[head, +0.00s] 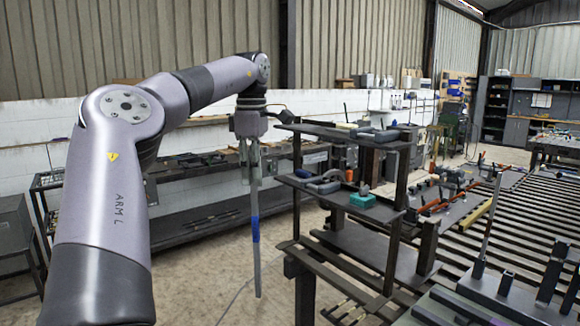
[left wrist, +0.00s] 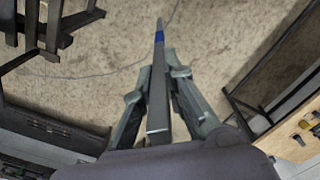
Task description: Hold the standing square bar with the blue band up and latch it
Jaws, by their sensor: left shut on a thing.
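The grey square bar (head: 257,270) with the blue band (head: 255,228) hangs almost upright below my left gripper (head: 252,170). My left gripper is shut on its upper part, above the band. In the left wrist view the bar (left wrist: 158,105) runs between the two fingers of the gripper (left wrist: 158,85) and points away from the camera, its blue band (left wrist: 159,37) near the far end. The bar's lower end is free in the air, left of the dark shelf rack. No latch can be made out for certain. My right gripper is not in view.
A dark shelf rack (head: 345,245) with tools and a teal box (head: 362,200) stands just right of the bar. A slatted table (head: 540,190) with dark blocks and a thin upright rod (head: 490,222) is at the right. A low bench (head: 205,215) runs behind. Open floor lies below the bar.

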